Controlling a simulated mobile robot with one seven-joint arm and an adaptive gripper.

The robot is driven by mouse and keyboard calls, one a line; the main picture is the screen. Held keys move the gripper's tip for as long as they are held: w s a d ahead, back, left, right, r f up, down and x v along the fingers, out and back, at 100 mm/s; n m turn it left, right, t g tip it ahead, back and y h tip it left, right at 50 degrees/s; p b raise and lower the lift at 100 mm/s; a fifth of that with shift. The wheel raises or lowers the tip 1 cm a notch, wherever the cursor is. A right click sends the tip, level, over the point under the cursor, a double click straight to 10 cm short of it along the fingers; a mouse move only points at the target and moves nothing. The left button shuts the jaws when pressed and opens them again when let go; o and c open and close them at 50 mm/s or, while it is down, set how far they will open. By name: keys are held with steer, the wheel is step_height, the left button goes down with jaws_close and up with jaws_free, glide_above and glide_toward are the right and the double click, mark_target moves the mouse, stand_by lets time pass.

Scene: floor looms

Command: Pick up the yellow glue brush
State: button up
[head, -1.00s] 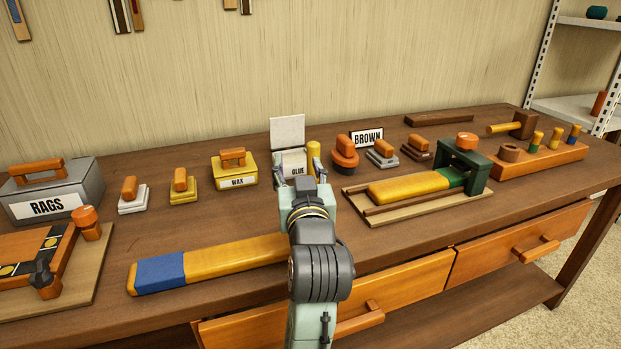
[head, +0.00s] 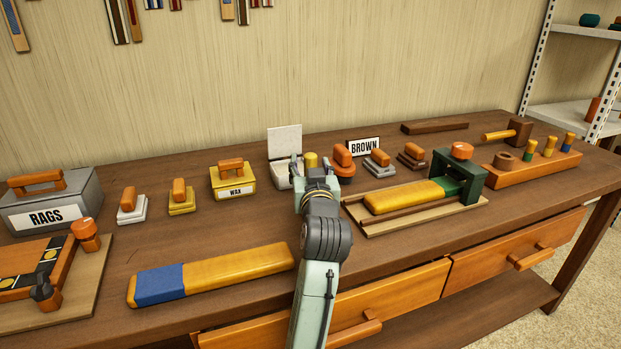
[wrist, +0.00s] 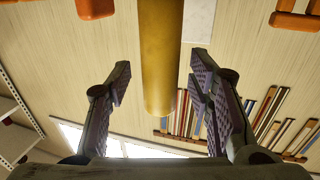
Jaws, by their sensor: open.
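The yellow glue brush (head: 311,159) shows as an upright yellow cylinder beside the open white glue box (head: 279,180), at the back middle of the bench. In the wrist view, its smooth yellow handle (wrist: 160,50) comes down from the top edge between my two fingers. My gripper (head: 312,172) is open, with gaps visible between the handle and both finger pads. In the head view my gripper hides the lower part of the brush and part of the box.
An orange-handled block (head: 343,160) stands close on the right of the brush. The yellow wax box (head: 234,183) is to the left. A green clamp frame (head: 460,172) with a yellow bar (head: 405,196) lies right of my arm. A blue-and-yellow bar (head: 215,273) lies in front.

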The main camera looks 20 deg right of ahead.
steer(key=shift+w, duration=0.1)
steer(key=shift+c, duration=0.3)
jaws_close()
